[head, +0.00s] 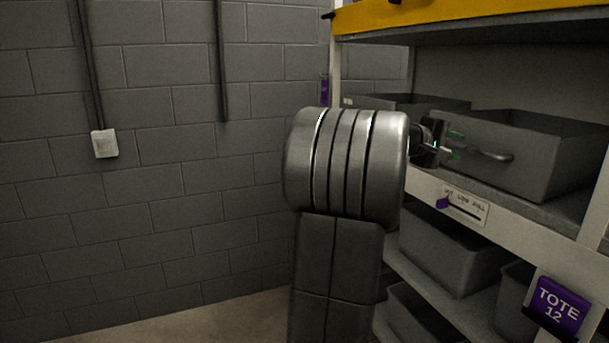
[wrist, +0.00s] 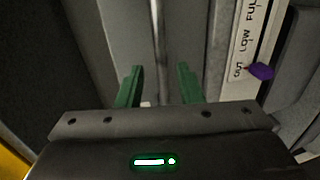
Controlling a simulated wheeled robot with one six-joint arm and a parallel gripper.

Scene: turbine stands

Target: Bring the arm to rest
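My arm (head: 345,170) stands in the middle of the head view, with its forearm reaching right to the shelf. My gripper (head: 453,146) is at its far end, partly hidden behind the arm, just in front of the handle (head: 490,154) of a grey tote (head: 555,155). In the wrist view my gripper (wrist: 160,75) has two green fingers standing well apart. A thin grey bar (wrist: 158,30) runs upright in line with the gap, touching neither finger as far as I can see. The gripper looks open and empty.
A shelf rack (head: 515,215) fills the right side, with a scale label (head: 465,205) and purple pointer (head: 442,203) on its edge. A lower tote (head: 450,255) sits below, and a purple TOTE 12 sign (head: 558,306) at right. The left is free before a block wall (head: 170,180).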

